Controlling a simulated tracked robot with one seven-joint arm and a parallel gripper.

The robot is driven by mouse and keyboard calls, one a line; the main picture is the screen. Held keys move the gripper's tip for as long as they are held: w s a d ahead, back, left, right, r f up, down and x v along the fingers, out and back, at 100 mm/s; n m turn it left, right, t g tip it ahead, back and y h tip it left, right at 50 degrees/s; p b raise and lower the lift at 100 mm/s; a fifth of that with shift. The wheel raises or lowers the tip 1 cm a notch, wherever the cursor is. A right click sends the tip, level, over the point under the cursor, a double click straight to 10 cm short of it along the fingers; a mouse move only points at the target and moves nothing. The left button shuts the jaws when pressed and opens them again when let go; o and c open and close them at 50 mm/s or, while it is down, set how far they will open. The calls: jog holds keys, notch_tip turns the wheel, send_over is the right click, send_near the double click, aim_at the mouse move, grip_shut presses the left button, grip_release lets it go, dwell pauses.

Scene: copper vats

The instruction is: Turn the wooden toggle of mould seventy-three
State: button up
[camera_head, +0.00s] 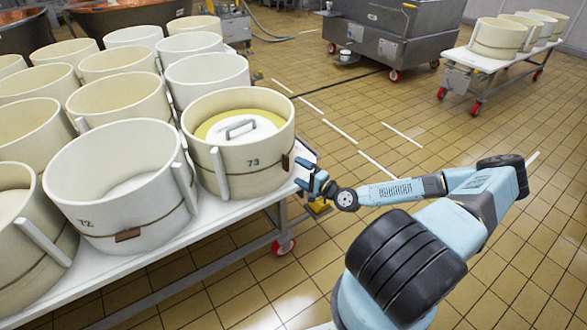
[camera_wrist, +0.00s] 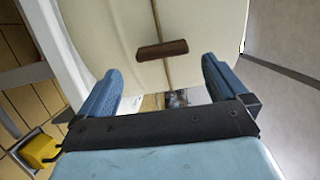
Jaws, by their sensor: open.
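Mould seventy-three (camera_head: 252,172) is a cream hoop marked 73 at the table's right end. A white lid (camera_head: 238,130) with a metal handle lies inside it on something yellow. Its brown wooden toggle (camera_head: 285,161) shows small on the hoop's right side. In the wrist view the toggle (camera_wrist: 162,50) is a dark brown bar lying across a thin cord (camera_wrist: 158,20), slightly tilted. My gripper (camera_head: 304,178) is beside the hoop's right side. In the wrist view its blue fingers (camera_wrist: 160,68) are apart and empty, with the toggle just beyond their tips, in line with the gap.
Mould 72 (camera_head: 125,215), with its own toggle, stands close to the left. Several more moulds crowd the white wheeled table (camera_head: 170,240). A yellow item (camera_wrist: 38,150) is low at the left of the wrist view. The tiled floor (camera_head: 270,290) right of the table is mostly clear.

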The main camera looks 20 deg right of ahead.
jog(key=v, duration=0.8)
jog(key=shift+f, duration=0.15)
